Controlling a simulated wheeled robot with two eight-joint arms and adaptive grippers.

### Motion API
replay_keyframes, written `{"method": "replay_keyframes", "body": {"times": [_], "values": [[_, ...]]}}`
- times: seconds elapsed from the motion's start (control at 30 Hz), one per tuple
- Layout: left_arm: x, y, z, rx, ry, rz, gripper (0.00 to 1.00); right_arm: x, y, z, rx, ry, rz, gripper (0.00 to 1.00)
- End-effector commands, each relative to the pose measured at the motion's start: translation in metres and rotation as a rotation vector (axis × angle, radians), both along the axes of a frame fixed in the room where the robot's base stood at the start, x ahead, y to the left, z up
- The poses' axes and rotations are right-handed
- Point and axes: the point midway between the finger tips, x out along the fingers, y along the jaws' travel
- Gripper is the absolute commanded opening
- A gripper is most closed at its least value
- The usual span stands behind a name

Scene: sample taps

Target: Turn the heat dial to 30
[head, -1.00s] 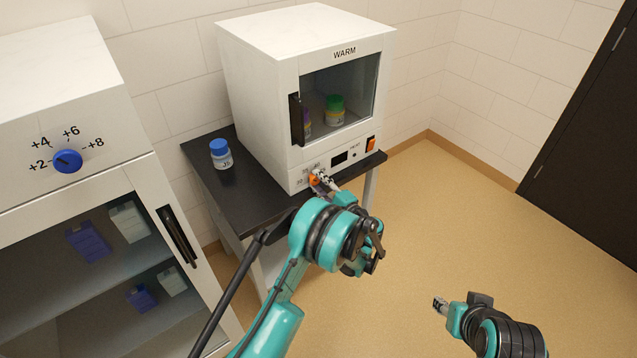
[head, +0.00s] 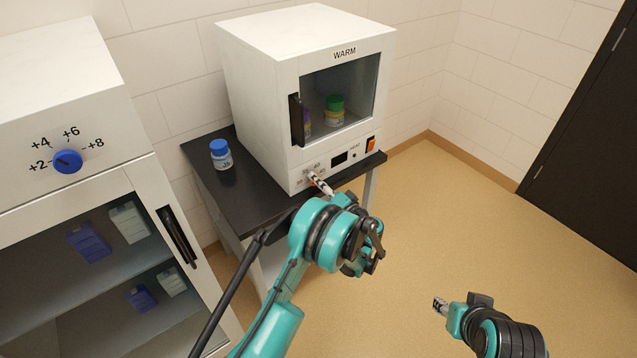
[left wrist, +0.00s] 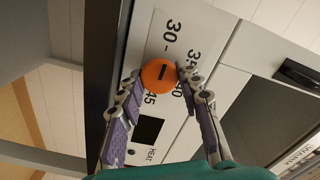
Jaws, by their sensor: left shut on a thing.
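The orange heat dial (left wrist: 158,75) is on the warmer's front panel, with printed numbers around it, including 30, 35 and 45. It carries a short dark mark; I cannot tell exactly which number this points to. My left gripper (left wrist: 160,74) is shut on the dial, one finger on each side. In the head view the left gripper (head: 320,184) hides most of the dial. The warmer (head: 262,105) is a white cabinet marked WARM. My right gripper (head: 440,304) is low at the right, away from everything; its jaws are too small to read.
The warmer stands on a dark table (head: 225,192). A blue-capped jar (head: 221,155) is on the table to its left. An orange-red switch (head: 370,145) and a dark display (head: 339,158) are right of the dial. A white cabinet with a blue dial (head: 68,161) stands at left.

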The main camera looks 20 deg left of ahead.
Motion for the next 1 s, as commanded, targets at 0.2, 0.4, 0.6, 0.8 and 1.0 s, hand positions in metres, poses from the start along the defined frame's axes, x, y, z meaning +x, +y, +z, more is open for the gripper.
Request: {"method": "replay_keyframes", "body": {"times": [0.2, 0.4, 0.6, 0.8, 1.0], "values": [[0.0002, 0.0006, 0.0, -0.018, -0.023, 0.001, 0.06, 0.0, 0.0, 0.0, 0.0, 0.0, 0.0, 0.4], [0.0002, 0.0006, 0.0, -0.021, -0.026, 0.001, 0.06, 0.0, 0.0, 0.0, 0.0, 0.0, 0.0, 0.4], [0.0001, 0.0006, -0.0001, -0.02, -0.025, 0.001, 0.43, 0.0, 0.0, 0.0, 0.0, 0.0, 0.0, 0.4], [0.0, 0.0003, -0.0001, -0.019, -0.024, 0.0, 0.54, 0.0, 0.0, 0.0, 0.0, 0.0, 0.0, 0.4], [-0.0017, -0.0026, 0.0, -0.019, -0.024, 0.0, 0.54, 0.0, 0.0, 0.0, 0.0, 0.0, 0.0, 0.4]]}}
